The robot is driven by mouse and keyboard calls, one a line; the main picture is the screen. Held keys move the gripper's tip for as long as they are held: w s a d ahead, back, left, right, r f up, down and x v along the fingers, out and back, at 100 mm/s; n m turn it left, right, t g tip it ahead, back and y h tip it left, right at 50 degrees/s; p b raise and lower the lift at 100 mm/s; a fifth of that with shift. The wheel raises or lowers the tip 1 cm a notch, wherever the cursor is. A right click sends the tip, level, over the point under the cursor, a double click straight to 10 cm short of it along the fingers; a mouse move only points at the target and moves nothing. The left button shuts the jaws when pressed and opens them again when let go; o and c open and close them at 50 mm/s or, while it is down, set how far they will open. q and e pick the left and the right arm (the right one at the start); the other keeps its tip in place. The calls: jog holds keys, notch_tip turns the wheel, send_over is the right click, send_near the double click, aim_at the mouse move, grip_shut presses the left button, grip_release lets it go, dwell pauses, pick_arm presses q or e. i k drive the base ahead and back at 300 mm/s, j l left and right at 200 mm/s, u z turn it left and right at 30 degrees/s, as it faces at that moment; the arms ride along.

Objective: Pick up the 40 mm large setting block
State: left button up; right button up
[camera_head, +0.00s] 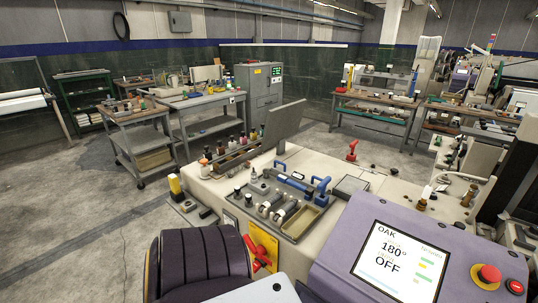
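No thing in view can be made out for certain as the 40 mm large setting block; the parts are too small to read any marking. A dark grey tray (249,209) on the pale machine top holds several small metal parts and blue-handled tools (295,184). A small block with a yellow upper part (175,186) stands upright on a grey plate to the left of the tray. Neither of my grippers is in view.
A purple control panel with a lit screen (394,262) and a red button (489,274) fills the lower right. A dark ribbed roll (195,262) stands at the lower front. A red handle (257,254) sits on a yellow plate. Carts (143,137) and benches stand behind; grey floor is open at left.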

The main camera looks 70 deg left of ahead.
aim_at(238, 194)
jog(key=j+u, duration=0.45)
jog(key=i+j+u, duration=0.1)
jog(key=j+u, duration=0.4)
jog(key=i+j+u, duration=0.15)
jog(key=j+u, duration=0.3)
jog(key=i+j+u, duration=0.2)
jog(key=u, duration=0.25)
jog(key=j, duration=0.15)
